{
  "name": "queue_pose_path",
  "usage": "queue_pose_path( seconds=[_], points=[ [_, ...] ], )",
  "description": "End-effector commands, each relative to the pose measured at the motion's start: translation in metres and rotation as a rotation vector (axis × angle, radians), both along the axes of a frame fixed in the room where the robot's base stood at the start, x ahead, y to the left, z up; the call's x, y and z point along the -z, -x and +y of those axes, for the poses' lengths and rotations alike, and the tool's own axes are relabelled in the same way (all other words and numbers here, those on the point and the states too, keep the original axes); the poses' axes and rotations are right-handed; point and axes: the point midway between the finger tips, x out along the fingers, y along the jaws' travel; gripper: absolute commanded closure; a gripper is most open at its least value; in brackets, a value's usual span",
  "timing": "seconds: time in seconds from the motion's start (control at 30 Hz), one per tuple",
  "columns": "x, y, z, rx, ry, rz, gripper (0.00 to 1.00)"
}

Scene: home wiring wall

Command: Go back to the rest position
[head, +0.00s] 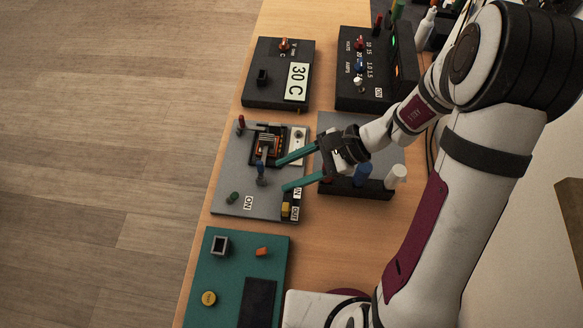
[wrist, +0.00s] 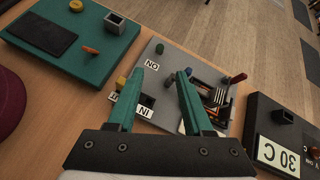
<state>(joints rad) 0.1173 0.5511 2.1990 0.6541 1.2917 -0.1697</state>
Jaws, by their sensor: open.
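My gripper (head: 288,173) has two teal fingers, spread apart with nothing between them. In the head view it hangs over the right part of a grey panel (head: 231,182). This panel carries a copper-coloured coil part, a blue-topped lever (head: 261,168), a red post, a green knob, a yellow piece and labels reading ON, IN and OUT. In the wrist view the fingers (wrist: 165,76) reach over the same grey panel (wrist: 162,48), near its IN label. Whether the fingertips touch anything there I cannot tell. The rest position itself is not marked in either view.
A teal panel (head: 218,261) lies nearer, with a grey socket, an orange piece and a yellow button. A dark panel reading 30 C (head: 262,97) and a dark panel with switches (head: 352,96) lie farther back. A dark block with coloured posts (head: 379,189) stands under my wrist. Floor (head: 100,140) is clear at left.

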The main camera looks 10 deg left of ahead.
Motion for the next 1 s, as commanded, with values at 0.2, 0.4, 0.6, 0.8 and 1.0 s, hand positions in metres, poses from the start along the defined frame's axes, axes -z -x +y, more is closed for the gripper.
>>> queue_pose_path(
  seconds=[0.2, 0.4, 0.6, 0.8, 1.0],
  points=[
    [0.000, 0.000, 0.000, -0.002, 0.001, -0.001, 0.49],
    [-0.056, 0.046, -0.016, -0.213, 0.139, -0.163, 0.49],
    [-0.095, 0.122, -0.069, -0.478, 0.457, -0.397, 0.49],
    [-0.101, 0.148, -0.102, -0.558, 0.641, -0.500, 0.49],
    [-0.101, 0.149, -0.105, -0.563, 0.653, -0.503, 0.49]
  ],
)
